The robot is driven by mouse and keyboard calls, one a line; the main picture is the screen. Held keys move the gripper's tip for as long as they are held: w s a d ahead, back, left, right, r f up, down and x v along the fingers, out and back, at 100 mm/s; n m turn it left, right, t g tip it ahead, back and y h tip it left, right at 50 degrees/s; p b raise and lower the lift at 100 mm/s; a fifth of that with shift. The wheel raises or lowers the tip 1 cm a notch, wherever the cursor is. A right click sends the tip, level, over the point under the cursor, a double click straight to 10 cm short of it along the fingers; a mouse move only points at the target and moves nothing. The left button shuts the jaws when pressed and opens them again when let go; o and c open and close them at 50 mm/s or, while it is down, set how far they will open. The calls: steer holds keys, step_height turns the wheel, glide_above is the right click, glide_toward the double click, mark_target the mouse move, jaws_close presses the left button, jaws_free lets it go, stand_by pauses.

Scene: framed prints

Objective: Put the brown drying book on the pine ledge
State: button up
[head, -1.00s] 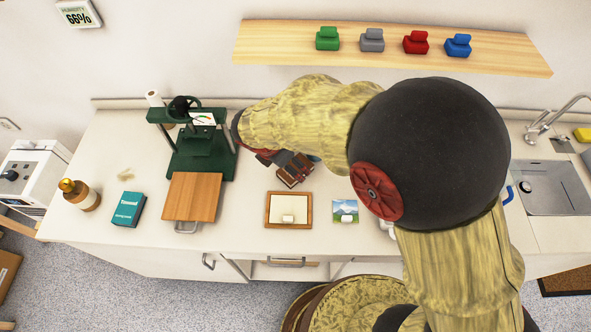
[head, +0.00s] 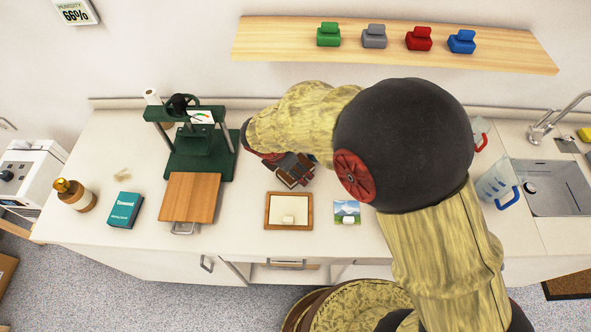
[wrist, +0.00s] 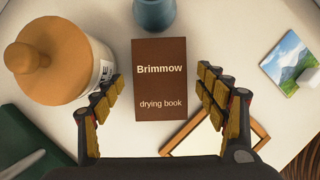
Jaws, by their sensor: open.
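The brown drying book (wrist: 161,82), lettered "Brimmow drying book", shows cover up in the wrist view, ahead of and between my fingers. My gripper (wrist: 163,100) is open, with one finger on each side of the book's lower end. I cannot tell whether the fingers touch it. In the head view my gripper (head: 293,172) is over the middle of the counter, and my arm and gripper hide most of the book. The pine ledge (head: 285,42) is on the wall above the counter, with its left part bare.
Green (head: 328,34), grey (head: 374,36), red (head: 419,38) and blue (head: 461,41) objects stand on the ledge. A green press (head: 200,155), teal book (head: 125,210), framed board (head: 268,211) and jug (head: 495,185) stand on the counter. A capped bottle (wrist: 60,62) is close left of my fingers.

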steer(key=shift+f, duration=0.2)
stand_by(0.3)
steer(key=shift+c, duration=0.9)
steer(key=c, duration=1.4)
steer(key=shift+c, duration=0.2)
step_height(320, 180, up, 4)
steer(key=shift+w+r+p, duration=0.1)
steer(key=shift+p, duration=0.85)
steer(key=s+a+r+p, duration=0.3)
steer(key=s+a+r, duration=0.6)
steer(key=s, duration=0.2)
steer(key=shift+r+p, duration=0.15)
steer(key=shift+p, duration=0.2)
